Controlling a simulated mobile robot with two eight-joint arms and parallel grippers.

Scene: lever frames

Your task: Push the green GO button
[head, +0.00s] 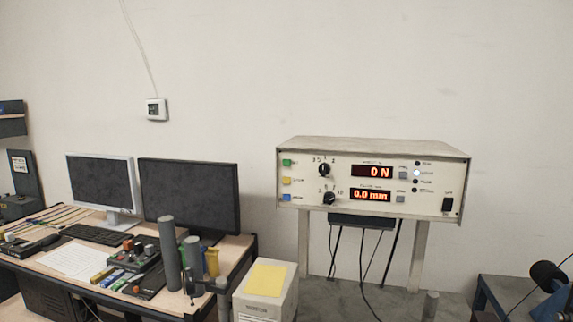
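Nothing covers the green button. I cannot make out either of my grippers in the head view.
The box has two black knobs (324,170) and red displays reading 0 N (372,171) and 0.0 mm (370,195). Left is a desk with two monitors (190,195) and upright grey cylinders (169,255). A white box with yellow paper (265,280) stands in front.

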